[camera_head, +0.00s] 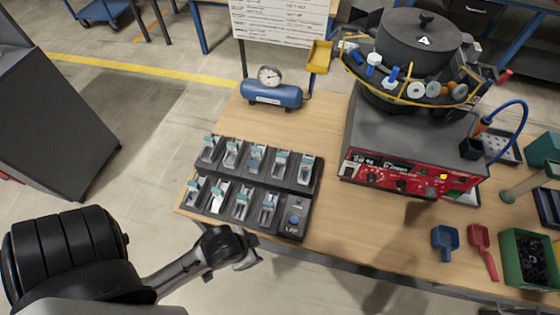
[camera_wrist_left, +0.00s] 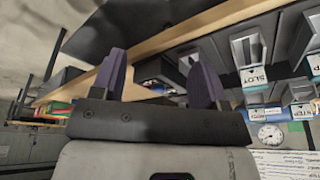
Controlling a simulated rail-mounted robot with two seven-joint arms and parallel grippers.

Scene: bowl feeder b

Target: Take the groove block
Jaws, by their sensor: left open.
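A black two-row rack (camera_head: 312,180) stands on the left part of the wooden table, with several small grey-and-white holders carrying teal-edged tags. I cannot tell in the head view which holder or piece is the groove block, as the tags are too small to read. In the left wrist view, grey chutes with tags show at the upper right, one tag (camera_wrist_left: 254,76) reading "SLOT". My left gripper (camera_head: 245,258) is just off the table's front edge, in front of the rack, apart from it. Its two dark fingers (camera_wrist_left: 160,78) are spread with nothing held between them. My right gripper is not in view.
A bowl feeder (camera_head: 412,62) sits on a grey box with a red control panel (camera_head: 400,178) at the right. A blue air tank with gauge (camera_head: 271,93) stands behind the rack. Blue and red scoops (camera_head: 445,238) and a green bin (camera_head: 512,272) lie front right. The table's middle is clear.

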